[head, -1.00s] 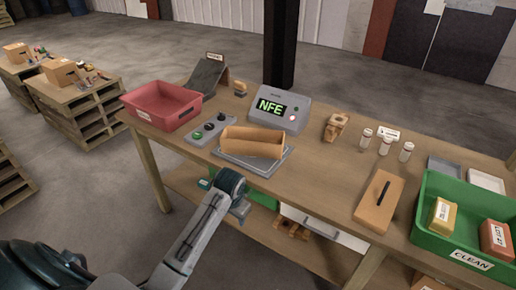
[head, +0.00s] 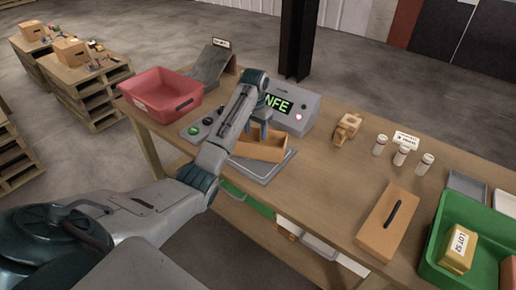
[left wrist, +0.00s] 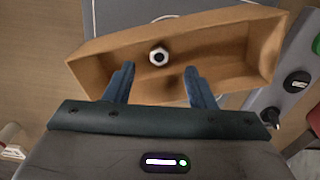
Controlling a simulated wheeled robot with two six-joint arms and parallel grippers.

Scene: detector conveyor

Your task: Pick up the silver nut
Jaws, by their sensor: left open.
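The silver nut (left wrist: 159,56) lies inside the open tan box (left wrist: 222,47), near its middle, in the left wrist view. The box (head: 268,150) sits on the grey plate (head: 276,170) of the detector in the head view, where the nut is hidden. My left gripper (left wrist: 158,80) is open and points down over the box. Its two fingers are apart, with the nut showing just beyond the gap between them. A dark shadow lies on the box floor between the fingertips. My right gripper is not in view.
The detector display (head: 279,104) reads NFE behind the box. A button panel (head: 205,124) and a red bin (head: 160,95) are to its left.

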